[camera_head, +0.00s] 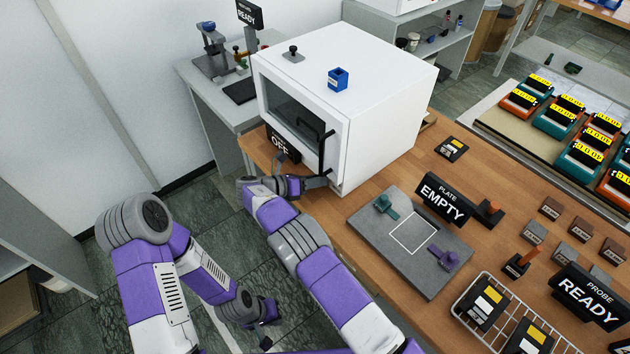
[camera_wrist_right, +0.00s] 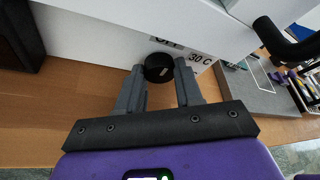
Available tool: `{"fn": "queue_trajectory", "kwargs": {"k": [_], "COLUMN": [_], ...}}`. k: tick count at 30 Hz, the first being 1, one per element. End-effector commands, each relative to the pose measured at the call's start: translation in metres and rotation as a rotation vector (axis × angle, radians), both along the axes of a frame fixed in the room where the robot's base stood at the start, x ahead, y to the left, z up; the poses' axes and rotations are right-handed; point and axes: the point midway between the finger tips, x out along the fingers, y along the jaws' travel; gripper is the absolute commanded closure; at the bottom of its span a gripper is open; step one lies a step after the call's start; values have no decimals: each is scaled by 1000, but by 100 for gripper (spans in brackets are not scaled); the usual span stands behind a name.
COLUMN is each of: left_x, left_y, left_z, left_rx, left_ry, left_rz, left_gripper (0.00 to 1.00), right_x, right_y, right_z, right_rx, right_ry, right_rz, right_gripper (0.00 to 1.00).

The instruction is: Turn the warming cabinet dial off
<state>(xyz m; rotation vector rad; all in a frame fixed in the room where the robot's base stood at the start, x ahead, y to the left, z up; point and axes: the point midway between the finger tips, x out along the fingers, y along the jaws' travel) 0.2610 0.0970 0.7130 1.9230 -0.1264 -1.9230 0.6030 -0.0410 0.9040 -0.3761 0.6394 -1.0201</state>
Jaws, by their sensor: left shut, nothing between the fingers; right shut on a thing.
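The warming cabinet (camera_head: 395,100) is a large white box on the wooden bench, with a dark window and a black handle (camera_head: 327,152) on its front. A black sign reading OFF (camera_head: 280,145) stands at its lower front left. In the right wrist view the dial (camera_wrist_right: 158,68) is a round black knob low on the white front, near labels reading OFF and 30 C. My right gripper (camera_wrist_right: 160,76) is shut on the dial, one finger on each side. In the head view the right gripper (camera_head: 318,182) is at the cabinet's lower front edge. My left gripper (camera_head: 267,325) is shut and empty, low over the floor.
A grey plate (camera_head: 440,275) with a sign reading EMPTY lies on the bench to the right. Orange and teal devices (camera_head: 555,118) stand at far right.

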Motion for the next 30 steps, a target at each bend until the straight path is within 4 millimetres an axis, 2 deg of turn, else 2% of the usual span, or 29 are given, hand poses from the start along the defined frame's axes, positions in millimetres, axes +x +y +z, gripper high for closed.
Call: {"fn": "queue_trajectory", "kwargs": {"k": [6,7,9,20,30], "left_x": [0,0,0,0,0], "left_y": [0,0,0,0,0], "left_z": [0,0,0,0,1], "left_rx": [0,0,0,0,0], "left_ry": [0,0,0,0,0], "left_rz": [0,0,0,0,0], "left_gripper": [100,100,100,100,100], "right_x": [0,0,0,-2,-22], "right_y": [0,0,0,6,53], "right_z": [0,0,0,2,19], "right_rx": [-1,-1,-1,0,0], "right_ry": [2,1,1,-1,-1], "right_rz": [1,1,1,3,4], "right_gripper": [95,63,54,54,54]}}
